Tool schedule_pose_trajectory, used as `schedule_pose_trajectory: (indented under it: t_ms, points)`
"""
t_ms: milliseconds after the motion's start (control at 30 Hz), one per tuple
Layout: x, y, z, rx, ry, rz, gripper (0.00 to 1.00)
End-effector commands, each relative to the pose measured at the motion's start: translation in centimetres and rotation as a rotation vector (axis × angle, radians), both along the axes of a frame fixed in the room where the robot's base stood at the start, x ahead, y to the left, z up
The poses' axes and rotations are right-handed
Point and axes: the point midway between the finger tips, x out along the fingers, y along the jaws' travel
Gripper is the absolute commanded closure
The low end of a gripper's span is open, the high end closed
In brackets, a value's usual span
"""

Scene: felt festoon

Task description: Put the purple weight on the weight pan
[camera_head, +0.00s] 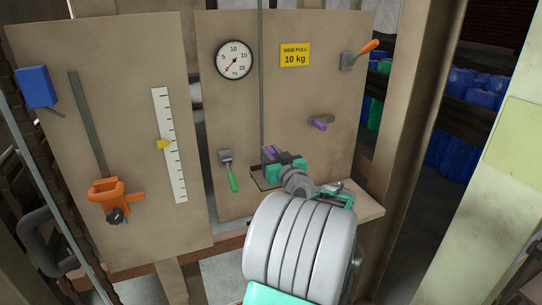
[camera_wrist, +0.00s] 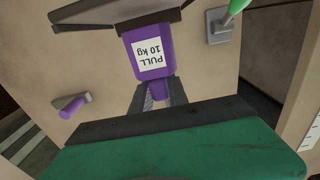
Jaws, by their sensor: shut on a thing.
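The purple weight (camera_wrist: 152,58) is labelled "PULL 10 kg", and the label reads upside down in the wrist view. My gripper (camera_wrist: 158,92) is shut on the small purple knob of the weight, one grey finger on each side. In the head view the weight (camera_head: 268,153) shows partly behind my gripper (camera_head: 280,160). The dark weight pan (camera_head: 259,182) hangs at the lower end of a thin vertical rod. The weight is right at the pan, its base against the pan's dark edge (camera_wrist: 145,17) in the wrist view. I cannot tell if it rests fully on it.
A dial gauge (camera_head: 234,60) and a yellow "10 kg" sign (camera_head: 295,55) are on the board. A green-handled lever (camera_head: 230,172) is left of the pan, a purple-ended peg (camera_head: 319,123) right of it. An orange-handled lever (camera_head: 360,55) is higher. A wooden ledge (camera_head: 368,205) juts out below.

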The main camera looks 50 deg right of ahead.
Motion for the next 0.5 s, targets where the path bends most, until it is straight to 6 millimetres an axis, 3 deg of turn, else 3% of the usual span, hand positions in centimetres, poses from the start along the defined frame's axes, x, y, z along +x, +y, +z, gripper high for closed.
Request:
schedule_pose_trajectory:
  t_ms: [100, 433, 467, 500]
  points:
    - [-0.03, -0.02, -1.08, -0.004, -0.002, -0.001, 1.00]
    - [-0.05, 0.02, -1.42, -0.004, -0.003, 0.000, 1.00]
    - [-0.05, 0.03, -1.59, -0.001, -0.001, 0.000, 0.79]
    - [-0.05, 0.03, -1.48, -0.001, -0.001, 0.000, 0.76]
